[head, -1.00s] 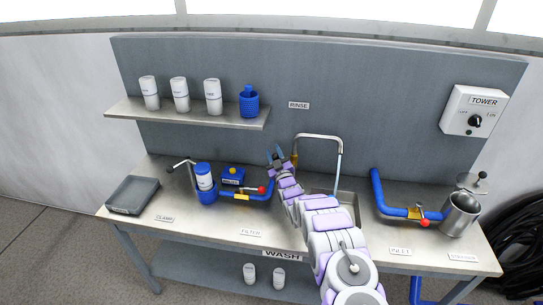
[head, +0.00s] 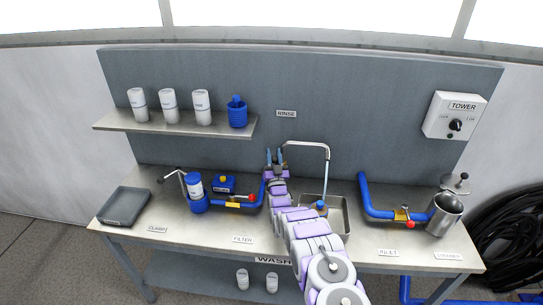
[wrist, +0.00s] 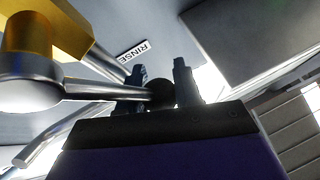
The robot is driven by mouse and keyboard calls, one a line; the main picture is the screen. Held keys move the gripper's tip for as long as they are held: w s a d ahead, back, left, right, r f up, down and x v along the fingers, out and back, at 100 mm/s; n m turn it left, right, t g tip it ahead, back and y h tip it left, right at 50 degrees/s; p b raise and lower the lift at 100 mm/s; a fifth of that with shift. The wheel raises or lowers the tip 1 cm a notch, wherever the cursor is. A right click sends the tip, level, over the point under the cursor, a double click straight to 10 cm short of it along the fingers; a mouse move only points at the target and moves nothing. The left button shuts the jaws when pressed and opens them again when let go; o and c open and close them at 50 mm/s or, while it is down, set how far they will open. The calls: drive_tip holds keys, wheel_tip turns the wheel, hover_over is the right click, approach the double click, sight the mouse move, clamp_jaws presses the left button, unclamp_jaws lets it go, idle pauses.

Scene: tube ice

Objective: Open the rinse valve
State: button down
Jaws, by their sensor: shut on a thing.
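The rinse valve shows close up in the wrist view, with a yellow body (wrist: 38,42) at upper left and a silver lever (wrist: 85,89) running right to a dark round knob (wrist: 161,93). My gripper (wrist: 160,76) is shut on that knob, one finger on each side. In the head view my gripper (head: 274,156) is at the foot of the rinse spout (head: 308,144), in front of the back panel. My gripper and arm hide most of the valve there. The RINSE label (head: 286,114) is on the panel above; it also shows in the wrist view (wrist: 134,51).
A sink (head: 339,216) with a blue object (head: 320,205) in it is right of my arm. A blue filter housing and pipe (head: 222,204) are left, another blue pipe (head: 372,206) right. A shelf (head: 175,124) with white cartridges is at upper left.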

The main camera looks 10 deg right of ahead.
drive_tip(key=shift+d+f, duration=0.1)
drive_tip(key=shift+f, duration=0.15)
drive_tip(key=c, duration=1.1)
unclamp_jaws()
drive_tip(key=shift+f, duration=0.1)
drive_tip(key=o, duration=0.3)
drive_tip(key=shift+w+r, duration=0.1)
drive_tip(key=shift+r, duration=0.15)
